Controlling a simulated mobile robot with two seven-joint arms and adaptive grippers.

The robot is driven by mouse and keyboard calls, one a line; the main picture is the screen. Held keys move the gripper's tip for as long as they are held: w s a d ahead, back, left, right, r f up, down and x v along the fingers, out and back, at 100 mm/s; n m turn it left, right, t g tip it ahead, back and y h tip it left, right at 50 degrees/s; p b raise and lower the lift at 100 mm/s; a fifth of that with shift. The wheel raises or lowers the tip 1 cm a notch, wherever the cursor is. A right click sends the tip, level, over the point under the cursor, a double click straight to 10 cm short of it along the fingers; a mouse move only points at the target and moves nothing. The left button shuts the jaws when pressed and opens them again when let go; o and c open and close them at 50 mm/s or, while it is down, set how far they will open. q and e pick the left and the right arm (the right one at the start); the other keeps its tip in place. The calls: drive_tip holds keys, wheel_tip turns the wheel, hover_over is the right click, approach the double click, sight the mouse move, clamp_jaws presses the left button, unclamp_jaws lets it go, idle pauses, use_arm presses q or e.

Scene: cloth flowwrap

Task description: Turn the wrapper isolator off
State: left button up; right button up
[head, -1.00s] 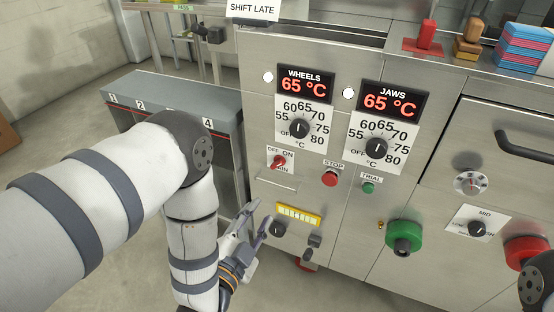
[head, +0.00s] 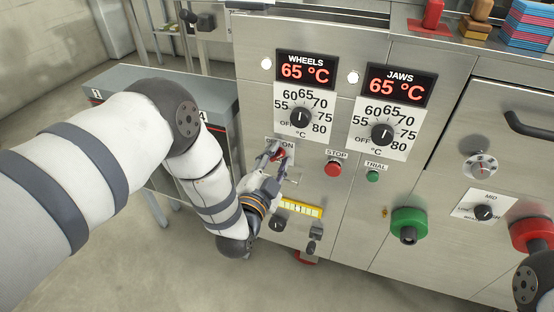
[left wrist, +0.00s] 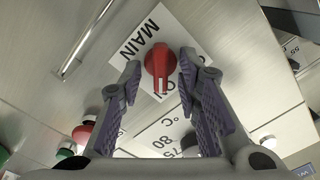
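The wrapper isolator is a red rotary knob (left wrist: 160,64) on a white plate marked MAIN (left wrist: 141,38). In the head view the knob (head: 278,154) is partly hidden by my left gripper, and ON can be read above it. My left gripper (head: 277,165) is at the knob. In the left wrist view its fingers (left wrist: 158,92) are open, one on each side of the knob, with gaps still visible. I cannot tell the knob's exact setting. My right gripper is not in view; only a dark part of my right arm shows at the lower right edge.
WHEELS (head: 306,69) and JAWS (head: 398,86) displays both read 65 °C, with dials below. A red STOP button (head: 333,168) and green TRIAL button (head: 373,176) sit right of the knob. A yellow strip (head: 301,208) is below. A grey bench (head: 150,80) stands left.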

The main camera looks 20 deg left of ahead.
use_arm(q)
drive_tip(key=shift+w, duration=0.1)
drive_tip(key=shift+c, duration=0.6)
clamp_jaws()
drive_tip(key=shift+n, duration=0.3)
drive_tip(key=n+p, duration=0.1)
drive_tip(key=n, duration=0.3)
drive_tip(key=shift+a+r, duration=0.1)
drive_tip(key=shift+a, duration=0.05)
drive_tip(key=n, duration=0.3)
drive_tip(key=shift+a+n, duration=0.1)
drive_tip(key=shift+n, duration=0.2)
drive_tip(key=n, duration=0.4)
drive_tip(key=shift+a+p, duration=0.1)
drive_tip(key=shift+p, duration=0.25)
drive_tip(key=n, duration=0.5)
drive_tip(key=shift+f, duration=0.2)
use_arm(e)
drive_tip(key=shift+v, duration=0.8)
use_arm(q)
drive_tip(key=shift+n, duration=0.5)
